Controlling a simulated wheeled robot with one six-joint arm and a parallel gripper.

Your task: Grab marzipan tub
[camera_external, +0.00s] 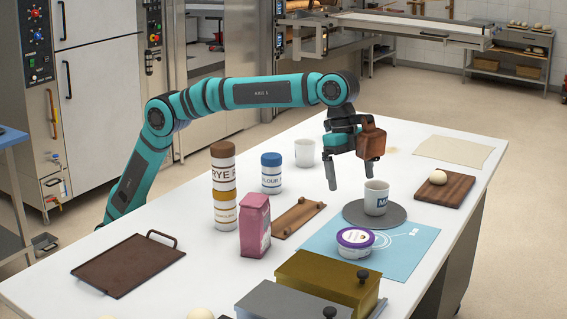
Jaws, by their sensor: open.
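The marzipan tub (355,243) is a small round white tub with a purple lid. It stands upright on a light blue mat (405,262) near the front right of the table. My gripper (350,183) is open and empty, with its fingers pointing down. In the picture it is above and slightly left of the tub, apart from it. Its right finger shows close to a white mug, and I cannot tell the depth between them. The underside of the tub is hidden.
The white mug (376,198) stands on a grey disc (358,218) behind the tub. Gold (330,283) and grey (285,303) lidded boxes sit in front. A pink bag (255,226) and tall canisters (224,185) stand left. The mat's right side is clear.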

